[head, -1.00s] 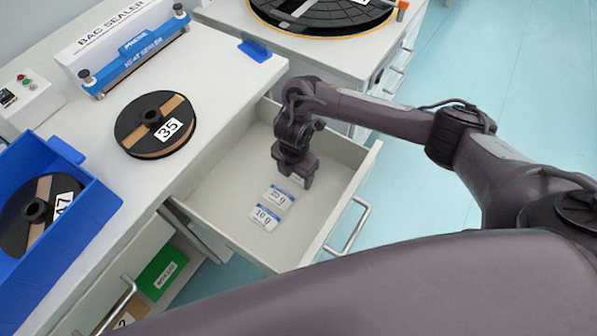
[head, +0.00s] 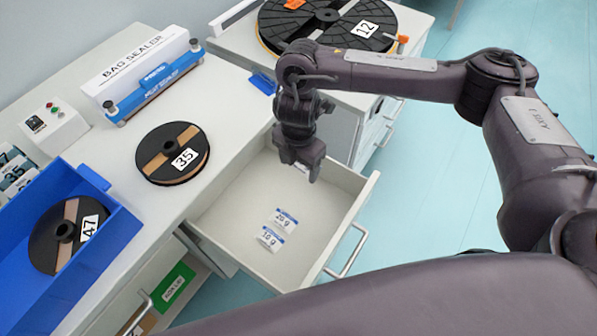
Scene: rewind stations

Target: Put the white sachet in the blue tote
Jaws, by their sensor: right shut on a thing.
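My right gripper (head: 303,173) is low over the far end of the open drawer, pointing down. It is shut on a small white sachet (head: 302,167), of which only a bit shows between the fingers. Two more white sachets with blue edges lie flat in the drawer, one marked 20 g (head: 284,220) and one marked 10 g (head: 270,238). The blue tote (head: 122,228) stands at the left on the counter with a black reel marked 47 (head: 65,232) in it. My left gripper is out of view.
The drawer (head: 235,232) stands open from the counter (head: 215,85). A reel marked 35 (head: 172,153) lies between drawer and tote. A bag sealer (head: 150,85) and a control box (head: 53,128) stand behind. A large reel marked 12 (head: 330,25) lies on the far cabinet.

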